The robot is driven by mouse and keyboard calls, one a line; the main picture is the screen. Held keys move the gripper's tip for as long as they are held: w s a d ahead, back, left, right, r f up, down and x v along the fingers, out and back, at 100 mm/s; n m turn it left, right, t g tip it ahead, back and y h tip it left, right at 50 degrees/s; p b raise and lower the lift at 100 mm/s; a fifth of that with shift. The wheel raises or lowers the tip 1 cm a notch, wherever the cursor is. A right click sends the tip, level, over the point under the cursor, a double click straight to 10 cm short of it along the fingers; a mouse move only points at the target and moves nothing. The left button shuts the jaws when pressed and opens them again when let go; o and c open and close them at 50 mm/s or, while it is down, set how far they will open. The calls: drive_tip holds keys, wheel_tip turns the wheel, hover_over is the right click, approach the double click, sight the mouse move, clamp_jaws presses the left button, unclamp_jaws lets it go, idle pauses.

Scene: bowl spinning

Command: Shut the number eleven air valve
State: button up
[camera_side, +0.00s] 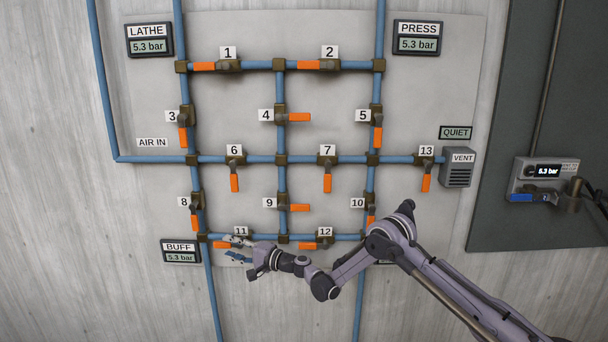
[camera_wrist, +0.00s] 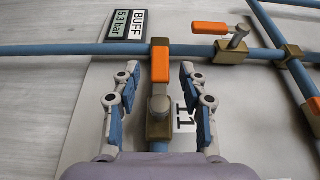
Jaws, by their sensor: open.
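Valve 11 sits on the bottom blue pipe, with its number plate (camera_side: 241,231) above it in the side view. Its orange handle (camera_side: 222,245) points left, in line with the pipe. In the wrist view the orange handle (camera_wrist: 160,65) stands upright in the picture, ahead of the brass valve body (camera_wrist: 159,118), and part of the 11 plate (camera_wrist: 187,120) shows beside the right finger. My gripper (camera_side: 237,249) is at valve 11. In the wrist view my gripper (camera_wrist: 159,88) is open, one finger on each side of the valve, with gaps to the handle on both sides.
Valve 8 (camera_wrist: 232,48) and its orange handle are close to the right finger in the wrist view. Valve 12 (camera_side: 325,242) is on the same pipe to the right. The BUFF gauge (camera_side: 180,251) reads 5.3 bar at left. A QUIET sign (camera_side: 456,132) is above the vent (camera_side: 457,168).

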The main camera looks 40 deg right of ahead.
sight(227, 246)
drive_tip(key=shift+x, duration=1.85)
clamp_jaws()
